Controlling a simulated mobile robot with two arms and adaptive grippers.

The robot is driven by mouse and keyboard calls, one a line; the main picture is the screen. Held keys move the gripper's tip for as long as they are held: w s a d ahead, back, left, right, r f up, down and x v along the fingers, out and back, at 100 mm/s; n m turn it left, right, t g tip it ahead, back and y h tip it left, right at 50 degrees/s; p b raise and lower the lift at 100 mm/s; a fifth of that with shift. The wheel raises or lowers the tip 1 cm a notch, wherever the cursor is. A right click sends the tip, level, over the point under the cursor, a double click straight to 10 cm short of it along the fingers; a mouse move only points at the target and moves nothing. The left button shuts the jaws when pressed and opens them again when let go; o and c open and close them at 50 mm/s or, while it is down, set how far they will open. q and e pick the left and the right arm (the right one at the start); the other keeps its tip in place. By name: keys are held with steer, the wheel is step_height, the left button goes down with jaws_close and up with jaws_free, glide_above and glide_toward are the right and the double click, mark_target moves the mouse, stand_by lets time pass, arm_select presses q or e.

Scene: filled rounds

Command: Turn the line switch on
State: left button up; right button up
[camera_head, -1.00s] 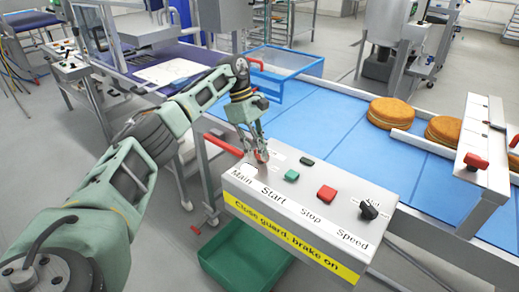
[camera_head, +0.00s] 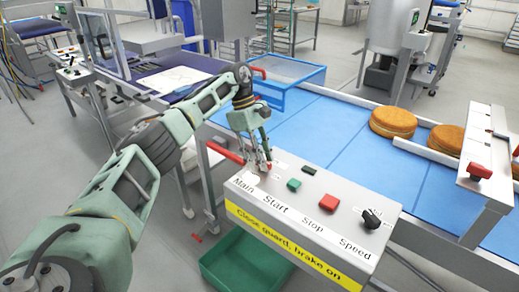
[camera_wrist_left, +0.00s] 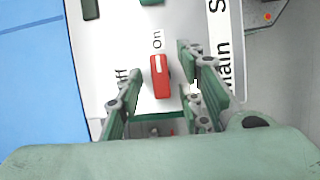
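The line switch is a red rotary handle (camera_wrist_left: 160,77) on the white control panel, near the "Main" label. In the left wrist view the white mark on its end points to the "On" label; the "Off" label is to its left, partly covered by a finger. My left gripper (camera_wrist_left: 161,62) is open, with one finger on each side of the handle and visible gaps on both sides. In the head view the left gripper (camera_head: 262,167) is down at the panel's Main corner and largely hides the switch. My right gripper is not in view.
The control panel (camera_head: 300,222) also carries a green start button (camera_head: 294,185), a red stop button (camera_head: 330,202) and a black speed knob (camera_head: 371,218). Behind it runs a blue conveyor (camera_head: 330,130) with filled rounds (camera_head: 393,121). A green crate (camera_head: 245,262) stands below.

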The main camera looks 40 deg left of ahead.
arm_select(q)
steer(key=v, duration=1.2)
stand_by(0.3)
